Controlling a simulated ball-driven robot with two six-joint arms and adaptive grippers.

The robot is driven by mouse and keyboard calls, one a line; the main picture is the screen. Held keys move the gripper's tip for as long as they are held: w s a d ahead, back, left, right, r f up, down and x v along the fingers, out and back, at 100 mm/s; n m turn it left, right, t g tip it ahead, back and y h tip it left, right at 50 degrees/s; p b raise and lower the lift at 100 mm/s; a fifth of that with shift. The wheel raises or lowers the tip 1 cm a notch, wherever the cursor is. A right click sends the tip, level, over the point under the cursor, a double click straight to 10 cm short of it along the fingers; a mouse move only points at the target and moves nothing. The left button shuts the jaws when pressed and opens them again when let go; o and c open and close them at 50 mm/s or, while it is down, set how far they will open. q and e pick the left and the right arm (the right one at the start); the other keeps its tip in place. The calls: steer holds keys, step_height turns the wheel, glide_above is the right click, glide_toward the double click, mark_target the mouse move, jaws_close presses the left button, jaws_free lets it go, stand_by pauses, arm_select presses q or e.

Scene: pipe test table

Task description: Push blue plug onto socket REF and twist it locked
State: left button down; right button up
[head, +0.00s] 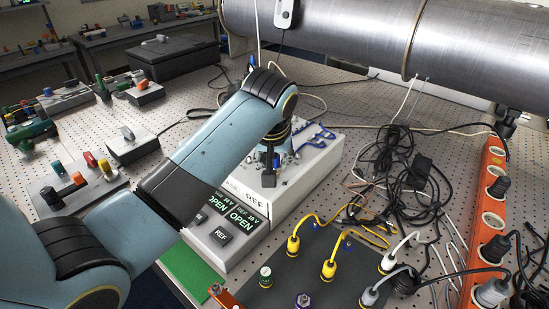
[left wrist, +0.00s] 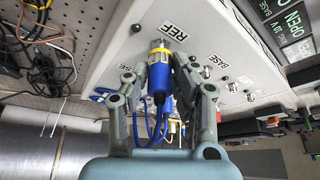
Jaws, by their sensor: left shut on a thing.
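The blue plug (left wrist: 160,78), with a yellow ring and a metal collar at its front, sits between the fingers of my left gripper (left wrist: 159,70), which is shut on it. Its blue cable (left wrist: 153,128) trails back toward the wrist. The plug's front end is at the white panel beside the REF label (left wrist: 178,33). The socket REF itself is hidden behind the plug, so I cannot tell how deep it sits or whether it is locked. In the head view, my left gripper (head: 271,158) reaches down onto the white box (head: 300,178) and mostly hides the plug.
Two displays read OPEN (head: 242,218) beside a REF button (head: 222,235). BASE sockets (left wrist: 232,87) line the same panel. Yellow and white plugs (head: 329,269) stand on a dark mat in front. Loose black cables (head: 400,170) lie right of the box. A large pipe (head: 340,35) spans the back.

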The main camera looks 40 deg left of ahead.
arm_select(q)
steer(key=shift+f+b, duration=0.3)
steer(key=shift+f, duration=0.45)
steer(key=shift+r+m+p, duration=0.15)
steer(key=shift+m+p, duration=0.15)
steer(key=shift+p, duration=0.2)
steer(key=shift+m+h+p, duration=0.3)
steer(key=shift+m+p, duration=0.05)
steer(key=shift+m, duration=0.25)
steer(key=shift+m+h, duration=0.3)
steer(key=shift+m, duration=0.5)
steer(key=shift+s+f+m+t+h, duration=0.1)
steer(key=shift+f+m+t+h, duration=0.2)
steer(key=shift+m, duration=0.6)
steer(key=m+h, duration=0.1)
steer(key=m, duration=0.2)
steer(key=shift+a+h, duration=0.1)
steer(key=shift+h, duration=0.2)
steer(key=shift+s+m+h, duration=0.1)
steer(key=shift+m+h, duration=0.3)
steer(key=shift+m, duration=0.7)
